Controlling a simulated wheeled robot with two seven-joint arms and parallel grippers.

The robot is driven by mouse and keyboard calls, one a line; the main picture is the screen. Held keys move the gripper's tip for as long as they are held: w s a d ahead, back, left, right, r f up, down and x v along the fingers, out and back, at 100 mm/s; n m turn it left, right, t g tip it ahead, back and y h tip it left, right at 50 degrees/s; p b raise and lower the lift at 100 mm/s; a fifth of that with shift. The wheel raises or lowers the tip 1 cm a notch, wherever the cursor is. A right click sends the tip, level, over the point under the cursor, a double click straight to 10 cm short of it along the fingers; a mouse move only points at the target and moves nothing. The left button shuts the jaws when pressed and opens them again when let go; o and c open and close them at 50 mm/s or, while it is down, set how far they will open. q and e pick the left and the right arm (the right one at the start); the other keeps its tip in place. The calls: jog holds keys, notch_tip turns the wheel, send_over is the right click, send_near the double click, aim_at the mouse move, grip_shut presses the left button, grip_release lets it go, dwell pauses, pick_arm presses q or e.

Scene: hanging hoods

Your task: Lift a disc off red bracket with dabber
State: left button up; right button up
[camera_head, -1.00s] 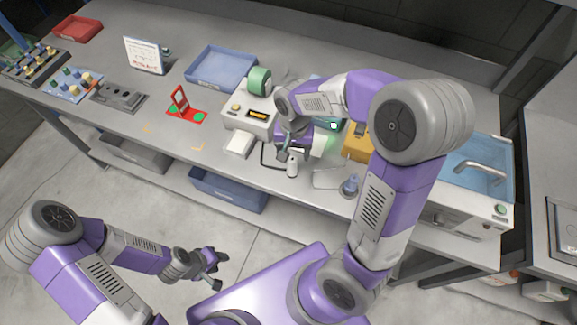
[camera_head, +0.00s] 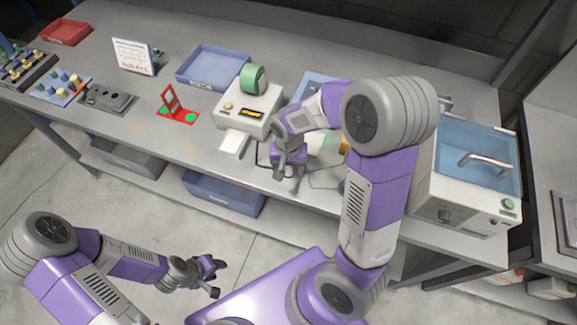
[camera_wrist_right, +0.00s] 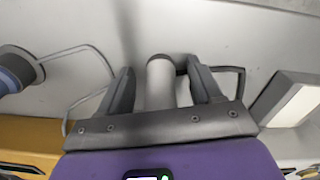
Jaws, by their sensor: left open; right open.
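The red bracket (camera_head: 172,114) stands on the bench with an upright red plate and green discs (camera_head: 190,117) on its base. My right gripper (camera_head: 285,172) is low over the front of the bench, right of the bracket. In the right wrist view its open fingers (camera_wrist_right: 161,88) are on either side of a pale upright cylinder (camera_wrist_right: 160,84), possibly the dabber; whether they touch it I cannot tell. In the head view the gripper hides this cylinder. My left gripper (camera_head: 212,280) is open and empty, in front of the bench and away from everything.
A white machine (camera_head: 247,108) with a green roll stands between bracket and right arm, with a white block (camera_head: 234,144) before it. A blue tray (camera_head: 213,67) lies behind. A blue-lidded sink unit (camera_head: 470,165) stands right. A blue-topped object (camera_wrist_right: 14,70) is near the right gripper.

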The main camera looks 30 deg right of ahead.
jog(key=shift+c, duration=0.5)
jog(key=c, duration=1)
notch_tip(320, 180, up, 10)
jog(key=p, duration=0.3)
jog(key=shift+c, duration=0.2)
